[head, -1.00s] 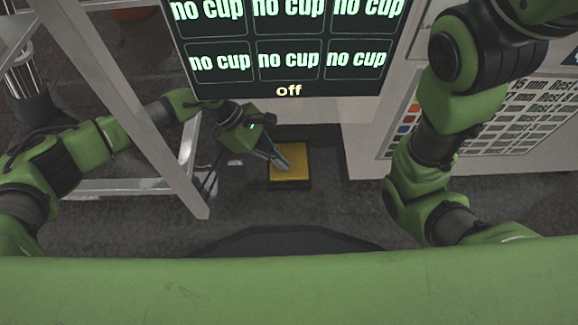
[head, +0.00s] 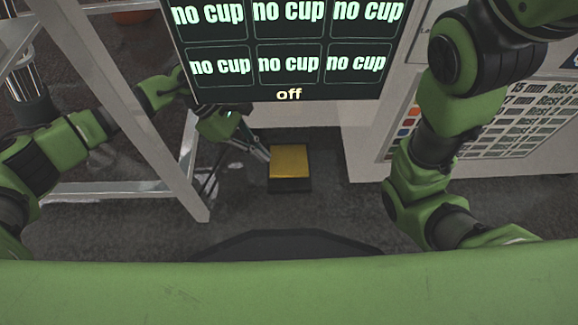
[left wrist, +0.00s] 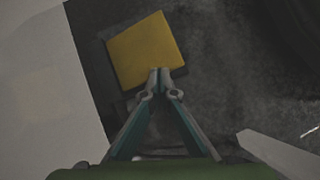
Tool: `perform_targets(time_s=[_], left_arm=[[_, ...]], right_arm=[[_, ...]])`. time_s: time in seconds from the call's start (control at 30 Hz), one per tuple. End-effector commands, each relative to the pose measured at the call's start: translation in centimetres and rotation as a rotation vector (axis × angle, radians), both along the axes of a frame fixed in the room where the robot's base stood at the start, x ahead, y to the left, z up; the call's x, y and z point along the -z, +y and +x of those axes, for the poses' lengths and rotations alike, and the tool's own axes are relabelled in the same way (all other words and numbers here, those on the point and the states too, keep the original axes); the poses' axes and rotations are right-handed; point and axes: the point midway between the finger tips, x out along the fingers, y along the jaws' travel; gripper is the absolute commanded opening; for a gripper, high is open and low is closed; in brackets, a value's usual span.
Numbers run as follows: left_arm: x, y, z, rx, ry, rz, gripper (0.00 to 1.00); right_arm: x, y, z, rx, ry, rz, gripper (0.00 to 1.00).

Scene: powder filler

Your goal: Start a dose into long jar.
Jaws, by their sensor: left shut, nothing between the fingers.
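A yellow pedal pad (head: 289,161) on a dark base lies on the floor below the screen. It also shows in the left wrist view (left wrist: 146,48). My left gripper (head: 262,153) is shut and empty, with its tips just left of the pad in the head view. In the left wrist view its fingertips (left wrist: 159,74) overlap the near edge of the pad; I cannot tell whether they touch it. The dark screen (head: 289,80) reads "no cup" in several cells and "off" below. My right gripper is out of view. No long jar is visible.
A pale metal frame (head: 140,130) with slanted posts stands at the left, close to my left arm. A white cabinet with a printed label panel (head: 500,125) stands at the right. The dark floor (head: 330,205) around the pad is clear.

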Motion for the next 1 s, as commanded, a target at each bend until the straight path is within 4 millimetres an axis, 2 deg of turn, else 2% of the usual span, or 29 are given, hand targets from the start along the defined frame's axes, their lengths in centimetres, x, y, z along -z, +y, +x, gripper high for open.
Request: perform_targets(time_s=[0.1, 0.3, 1.0], left_arm=[[-1.7, 1.3, 0.5, -0.002, -0.004, 0.001, 0.00], [-3.4, 2.5, 0.9, -0.002, -0.003, 0.000, 0.00], [-3.7, 2.6, 0.9, 0.000, -0.002, 0.000, 0.00]], right_arm=[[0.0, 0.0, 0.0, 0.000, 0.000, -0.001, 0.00], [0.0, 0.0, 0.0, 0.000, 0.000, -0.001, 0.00], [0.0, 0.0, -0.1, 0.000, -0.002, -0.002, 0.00]])
